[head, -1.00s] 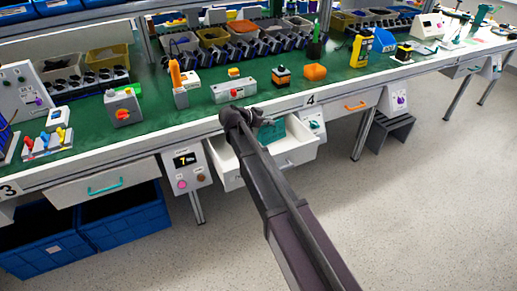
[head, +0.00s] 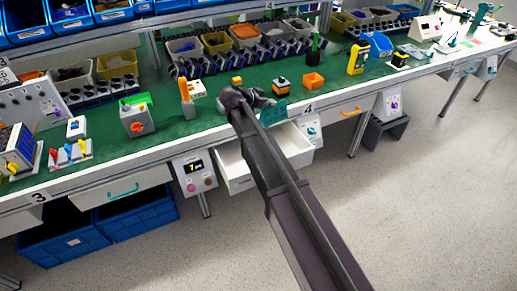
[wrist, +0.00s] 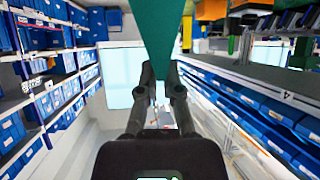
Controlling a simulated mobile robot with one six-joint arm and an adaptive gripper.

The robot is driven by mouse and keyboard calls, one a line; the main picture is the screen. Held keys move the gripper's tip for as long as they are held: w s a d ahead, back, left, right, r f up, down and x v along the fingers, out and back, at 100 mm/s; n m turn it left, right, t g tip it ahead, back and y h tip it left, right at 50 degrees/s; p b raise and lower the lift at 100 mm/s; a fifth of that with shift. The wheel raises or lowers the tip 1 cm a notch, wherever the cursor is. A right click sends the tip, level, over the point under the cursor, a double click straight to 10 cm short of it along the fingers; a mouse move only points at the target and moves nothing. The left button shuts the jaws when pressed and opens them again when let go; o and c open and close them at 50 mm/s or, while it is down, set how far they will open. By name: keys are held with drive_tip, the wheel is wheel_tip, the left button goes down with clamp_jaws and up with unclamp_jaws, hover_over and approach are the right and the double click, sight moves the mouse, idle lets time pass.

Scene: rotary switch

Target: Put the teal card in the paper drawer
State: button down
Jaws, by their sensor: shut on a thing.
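My gripper (head: 266,102) is shut on the teal card (head: 275,113), which in the head view overlaps the bench's front edge just above an open white drawer (head: 238,181). In the wrist view the teal card (wrist: 157,38) stands between my fingertips (wrist: 157,72) and runs up out of the frame. The drawer is pulled out below the bench, and my arm crosses in front of it. The part of its inside that shows looks empty. I see no label telling which drawer is the paper drawer.
A control box with a display (head: 195,172) hangs left of the open drawer, and a box with a teal knob (head: 311,133) hangs right. Closed drawers have teal (head: 123,190) and orange (head: 351,112) handles. Blue crates (head: 137,215) stand below. The floor in front is clear.

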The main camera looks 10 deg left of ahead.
wheel_tip(320, 180, up, 24)
drive_tip(key=p, duration=2.2)
drive_tip(key=shift+f, duration=0.15)
